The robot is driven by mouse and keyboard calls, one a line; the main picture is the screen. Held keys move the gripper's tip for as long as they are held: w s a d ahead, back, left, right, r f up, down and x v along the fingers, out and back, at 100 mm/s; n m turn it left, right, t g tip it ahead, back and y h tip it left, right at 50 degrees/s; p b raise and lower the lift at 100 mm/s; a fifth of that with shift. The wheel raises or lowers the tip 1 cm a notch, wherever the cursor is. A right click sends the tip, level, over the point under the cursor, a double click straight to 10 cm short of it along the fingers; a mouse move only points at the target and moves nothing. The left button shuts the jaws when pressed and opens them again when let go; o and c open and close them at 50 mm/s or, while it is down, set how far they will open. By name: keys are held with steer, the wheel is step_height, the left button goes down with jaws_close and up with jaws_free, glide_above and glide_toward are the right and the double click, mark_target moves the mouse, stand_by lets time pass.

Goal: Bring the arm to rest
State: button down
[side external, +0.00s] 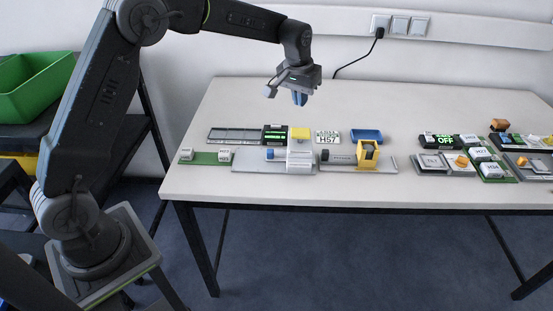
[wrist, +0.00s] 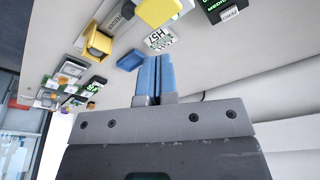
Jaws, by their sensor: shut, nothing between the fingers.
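My gripper (side external: 299,99) hangs above the back part of the white table (side external: 240,105) in the side external view, clear of everything on it. Its blue fingers point down and are closed together with nothing between them. The wrist view shows the same blue fingers (wrist: 154,78) side by side and touching. My arm reaches up from its base at the left and out over the table.
Below and in front of my gripper stand a yellow block (side external: 299,133), an H57 plate (side external: 328,136), a blue tray (side external: 366,135) and a yellow holder (side external: 368,153). More devices (side external: 490,172) stand at the right. The table's back is clear. A cable (side external: 358,59) hangs at the wall.

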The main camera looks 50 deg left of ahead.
steer(key=s+d+r+m+t, duration=0.1)
steer(key=s+d+r, duration=0.1)
steer(key=s+r, duration=0.55)
steer(key=s+d+r+t, duration=0.1)
steer(key=s+r, duration=0.3)
steer(key=s, duration=0.6)
steer(key=s+f+m, duration=0.1)
steer(key=s, duration=0.7)
steer(key=s+d+f+t, duration=0.1)
steer(key=s, duration=0.8)
steer(key=shift+s+d+f+m+h, duration=0.3)
steer(key=shift+f+m, duration=0.05)
steer(key=shift+m, duration=0.05)
